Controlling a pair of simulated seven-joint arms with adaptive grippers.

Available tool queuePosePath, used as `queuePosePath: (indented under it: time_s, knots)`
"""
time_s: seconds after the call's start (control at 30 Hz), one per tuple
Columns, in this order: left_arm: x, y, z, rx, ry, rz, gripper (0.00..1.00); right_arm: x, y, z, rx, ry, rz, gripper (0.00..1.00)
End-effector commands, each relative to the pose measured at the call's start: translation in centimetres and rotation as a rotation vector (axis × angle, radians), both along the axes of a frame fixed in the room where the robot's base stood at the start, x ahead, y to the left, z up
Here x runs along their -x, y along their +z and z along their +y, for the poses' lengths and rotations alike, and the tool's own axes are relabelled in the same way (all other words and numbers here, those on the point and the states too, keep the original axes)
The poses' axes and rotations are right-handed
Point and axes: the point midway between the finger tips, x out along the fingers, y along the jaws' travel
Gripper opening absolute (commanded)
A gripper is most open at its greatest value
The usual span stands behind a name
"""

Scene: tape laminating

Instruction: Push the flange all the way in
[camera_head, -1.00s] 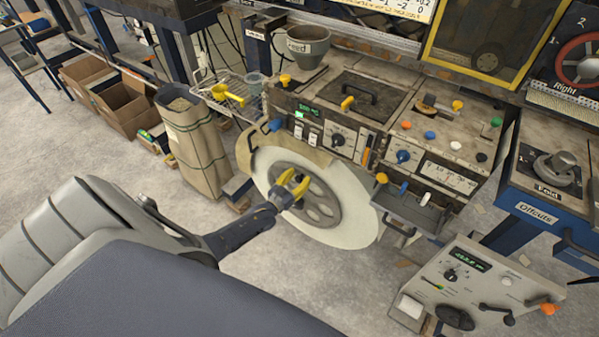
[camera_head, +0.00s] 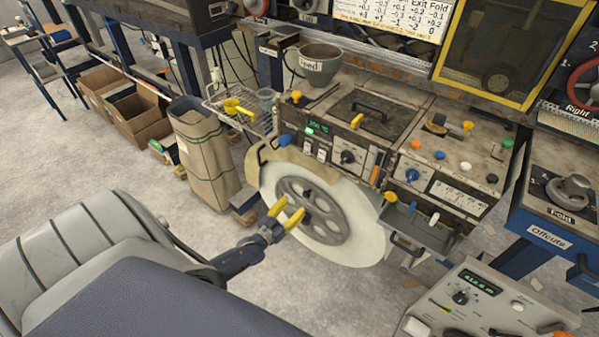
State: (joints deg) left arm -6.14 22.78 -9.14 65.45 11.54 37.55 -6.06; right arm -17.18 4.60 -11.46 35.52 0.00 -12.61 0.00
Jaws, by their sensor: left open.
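The flange (camera_head: 324,227) is a dark grey spoked disc at the centre of a large white tape roll (camera_head: 366,247), on the front of the laminating machine. A dark hub shows at its middle. My left gripper (camera_head: 288,212) has yellow fingers, spread open and empty, in front of the flange's left part. I cannot tell whether the fingertips touch it. How deep the flange sits in the roll is hard to tell from this angle. My right gripper is not in view.
The machine panel (camera_head: 335,155) with knobs and levers is above the roll. A paper sack (camera_head: 205,155) and cardboard boxes (camera_head: 135,110) stand to the left. A control box (camera_head: 485,305) is at lower right. Floor below the roll is mostly clear.

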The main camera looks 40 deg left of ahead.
Motion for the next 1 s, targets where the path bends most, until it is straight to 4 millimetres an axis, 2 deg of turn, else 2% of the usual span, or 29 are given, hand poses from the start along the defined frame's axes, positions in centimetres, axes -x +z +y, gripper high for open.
queuePosePath:
  time_s: [0.1,0.3,0.87,1.0]
  knots:
    - [1.5,-0.1,0.0,0.000,-0.001,0.001,0.51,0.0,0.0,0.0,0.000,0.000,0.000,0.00]
    - [2.7,0.0,0.0,0.000,-0.001,-0.001,0.51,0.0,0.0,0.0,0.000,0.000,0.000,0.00]
    - [3.0,0.0,0.0,0.001,0.000,-0.001,0.51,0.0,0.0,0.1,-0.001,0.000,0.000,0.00]
    - [3.1,-1.2,-0.1,-0.021,-0.007,0.051,0.51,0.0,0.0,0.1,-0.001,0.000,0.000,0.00]
